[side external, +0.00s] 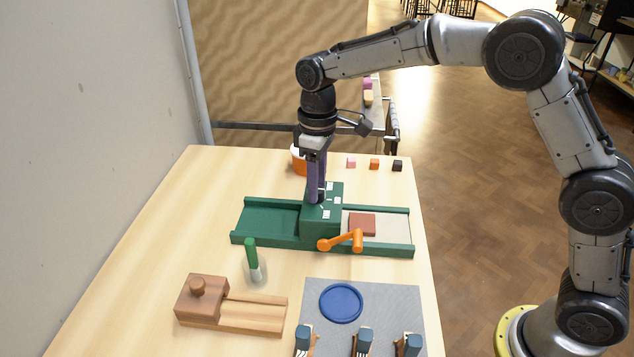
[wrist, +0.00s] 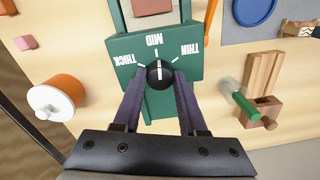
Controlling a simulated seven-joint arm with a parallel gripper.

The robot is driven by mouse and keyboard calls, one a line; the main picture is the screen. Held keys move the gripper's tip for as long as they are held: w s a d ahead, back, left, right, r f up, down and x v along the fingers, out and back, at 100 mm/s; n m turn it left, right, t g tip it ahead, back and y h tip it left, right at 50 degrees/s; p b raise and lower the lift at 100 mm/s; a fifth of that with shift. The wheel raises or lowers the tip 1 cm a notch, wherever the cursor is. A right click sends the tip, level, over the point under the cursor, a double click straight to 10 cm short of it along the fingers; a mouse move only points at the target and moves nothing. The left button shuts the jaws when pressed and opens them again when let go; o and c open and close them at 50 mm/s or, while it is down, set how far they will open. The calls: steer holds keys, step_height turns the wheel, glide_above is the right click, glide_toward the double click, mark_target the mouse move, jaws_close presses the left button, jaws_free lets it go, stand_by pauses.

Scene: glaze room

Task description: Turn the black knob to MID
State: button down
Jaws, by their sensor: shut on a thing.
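The black knob (wrist: 160,75) sits on the green panel (wrist: 128,78) of a roller-like press, which also shows in the side external view (side external: 322,222). White labels THICK, MID and THIN fan around the knob. The white line on the knob points up in the wrist view, about toward MID; I cannot tell if it lines up exactly. My gripper (wrist: 159,76) has its purple fingers on both sides of the knob, shut on it. In the side external view my gripper (side external: 314,198) points straight down onto the press, and its fingers hide the knob.
An orange crank (side external: 340,241) sticks out at the press's front. A reddish slab (side external: 362,224) lies on its right bed. Nearby are a green-handled tool (side external: 251,254), a wooden block holder (side external: 202,297), a blue disc (side external: 341,303) on a grey mat and an orange pot (wrist: 62,93).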

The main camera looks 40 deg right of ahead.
steer(key=shift+r+n, duration=0.1)
steer(key=shift+n, duration=0.4)
steer(key=shift+c, duration=2.3)
jaws_free()
step_height(320, 180, up, 14)
steer(key=shift+w+d, duration=0.15)
steer(key=shift+d, duration=0.05)
